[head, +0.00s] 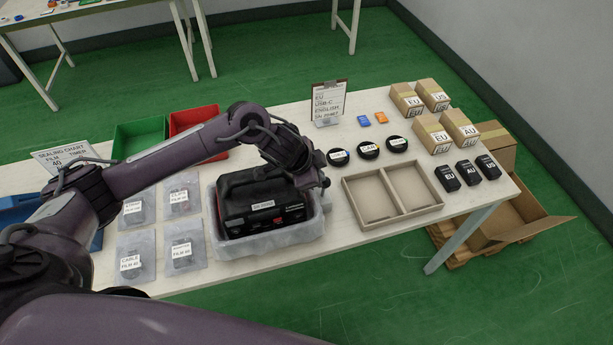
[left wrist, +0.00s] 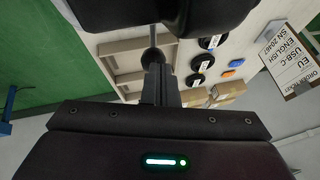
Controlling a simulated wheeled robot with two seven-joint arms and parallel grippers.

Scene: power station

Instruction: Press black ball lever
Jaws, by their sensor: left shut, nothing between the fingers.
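A black ball (left wrist: 153,57) on a thin rod (left wrist: 153,35) shows in the left wrist view, just beyond my left fingertips. The fingers (left wrist: 158,78) are shut with nothing between them; I cannot tell whether they touch the ball. In the head view my left gripper (head: 319,181) reaches down at the right end of a black power unit (head: 262,208). The ball lever is not clearly visible there, hidden by my wrist or too small. The unit sits in a grey lined tray (head: 268,246). My right gripper is out of view.
A wooden two-compartment tray (head: 392,196) stands close to the right of the gripper. Round black items (head: 368,150), small boxes (head: 435,135) and black adapters (head: 467,172) lie beyond it. Labelled bags (head: 182,253) lie left of the unit. A sign (head: 328,102) stands behind.

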